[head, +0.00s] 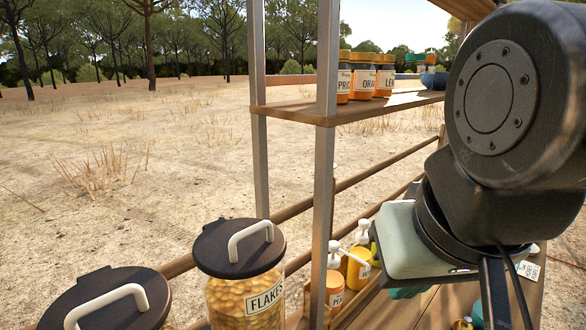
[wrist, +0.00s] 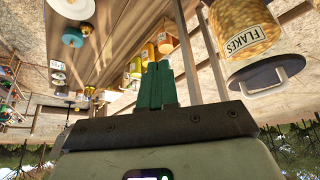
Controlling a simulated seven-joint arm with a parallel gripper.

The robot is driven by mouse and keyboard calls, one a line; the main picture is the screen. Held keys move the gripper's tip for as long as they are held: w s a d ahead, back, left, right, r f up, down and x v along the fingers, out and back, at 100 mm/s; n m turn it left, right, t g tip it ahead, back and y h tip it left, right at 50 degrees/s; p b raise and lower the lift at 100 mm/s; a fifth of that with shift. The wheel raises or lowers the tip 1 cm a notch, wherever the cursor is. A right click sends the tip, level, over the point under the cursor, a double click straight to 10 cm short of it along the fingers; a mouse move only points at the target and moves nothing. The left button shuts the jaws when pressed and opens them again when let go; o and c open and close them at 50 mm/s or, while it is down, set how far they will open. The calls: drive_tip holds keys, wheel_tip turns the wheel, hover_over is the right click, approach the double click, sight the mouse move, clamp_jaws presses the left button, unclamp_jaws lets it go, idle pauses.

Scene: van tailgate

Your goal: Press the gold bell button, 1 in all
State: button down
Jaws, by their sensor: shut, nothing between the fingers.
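I cannot make out the gold bell button for certain in either view. In the head view my arm and pale green gripper body cover much of the right side, hiding part of the counter.
A FLAKES jar (head: 245,290) with a handled lid stands at the front, beside another lidded jar (head: 105,305). Pump bottles (head: 358,265) stand behind a metal post (head: 325,150). An upper shelf (head: 365,108) holds small orange jars (head: 363,80). A wooden rail runs behind.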

drive_tip(key=shift+f, duration=0.1)
idle(0.5)
wheel_tip(320, 180, down, 5)
drive_tip(key=w+m+g+y, duration=0.1)
drive_tip(key=w+m+g, duration=0.15)
drive_tip(key=g, duration=0.45)
drive_tip(key=w+d+f+m+t+y, duration=0.1)
drive_tip(key=w+d+f+m+y, duration=0.2)
drive_tip(key=w, duration=0.5)
drive_tip(key=w+d+f+m+t+y, duration=0.2)
drive_tip(key=w+d+f+m, duration=0.25)
drive_tip(key=w, duration=0.45)
drive_tip(key=w+d+f+m+t, duration=0.2)
drive_tip(key=d+f+m, duration=0.2)
drive_tip(key=d, duration=0.5)
drive_tip(key=w+d+f+m+t+h, duration=0.1)
drive_tip(key=d+f+m, duration=0.3)
drive_tip(key=d, duration=0.5)
drive_tip(key=w+d+f+m+t+h, duration=0.1)
drive_tip(key=w+d+f+m+t, duration=0.2)
drive_tip(key=d+f, duration=0.4)
drive_tip(key=w+d+m, duration=0.1)
drive_tip(key=d, duration=0.2)
drive_tip(key=shift+f+t, duration=0.2)
drive_tip(key=shift+t, duration=0.1)
drive_tip(key=shift+f, duration=0.1)
